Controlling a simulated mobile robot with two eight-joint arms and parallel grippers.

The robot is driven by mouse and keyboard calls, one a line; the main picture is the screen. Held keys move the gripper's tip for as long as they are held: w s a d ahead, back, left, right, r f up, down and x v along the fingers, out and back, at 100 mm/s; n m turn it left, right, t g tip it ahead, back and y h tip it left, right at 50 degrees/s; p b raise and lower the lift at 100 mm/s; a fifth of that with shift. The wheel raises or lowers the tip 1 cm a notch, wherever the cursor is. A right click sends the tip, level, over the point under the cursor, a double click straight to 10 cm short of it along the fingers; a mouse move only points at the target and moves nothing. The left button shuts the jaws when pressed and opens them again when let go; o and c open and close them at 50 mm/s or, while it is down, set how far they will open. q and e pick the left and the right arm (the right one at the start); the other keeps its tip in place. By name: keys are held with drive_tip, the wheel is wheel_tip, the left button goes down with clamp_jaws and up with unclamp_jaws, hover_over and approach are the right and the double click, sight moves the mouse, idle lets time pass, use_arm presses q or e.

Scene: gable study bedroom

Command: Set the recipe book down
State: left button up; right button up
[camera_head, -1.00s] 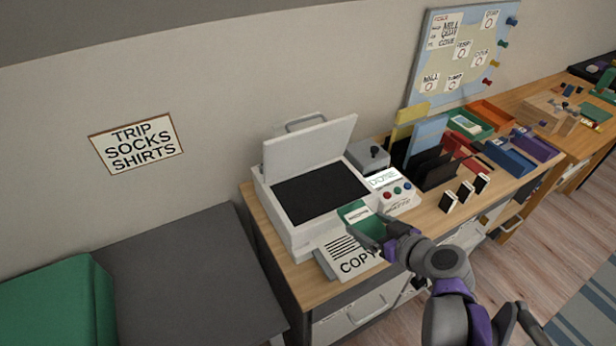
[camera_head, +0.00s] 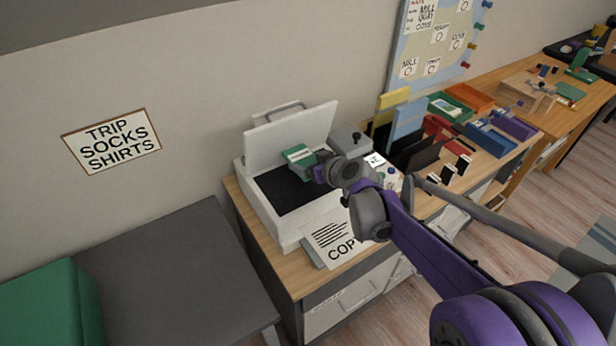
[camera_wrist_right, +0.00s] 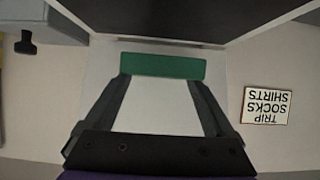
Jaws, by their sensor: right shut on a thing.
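The green recipe book (camera_head: 297,154), with a white label on its cover, is held up above the copier. My right gripper (camera_head: 316,166) is shut on it. In the right wrist view the book (camera_wrist_right: 163,66) shows as a green strip between the two fingertips. The white copier (camera_head: 264,214) stands on the wooden desk with its lid (camera_head: 290,128) raised. Its dark glass (camera_head: 285,192) lies bare below the book, partly hidden by my right arm. The book looks apart from the glass. My left gripper is not in view.
A "COPY" sheet (camera_head: 333,240) lies at the copier's front. Folders (camera_head: 412,150), trays (camera_head: 489,139) and small dark-and-white blocks (camera_head: 463,166) fill the desk to the right. A dark grey surface (camera_head: 165,265) at left has free room beside a green item (camera_head: 45,305).

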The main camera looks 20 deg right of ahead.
sight(308, 184)
wheel_tip(308, 184, down, 5)
drive_tip(key=shift+s+f+b, duration=0.1)
drive_tip(key=shift+b, duration=0.25)
drive_tip(key=shift+w+f, duration=0.2)
drive_tip(key=shift+f, duration=0.15)
drive_tip(key=o, duration=1.3)
drive_tip(key=shift+c, duration=0.2)
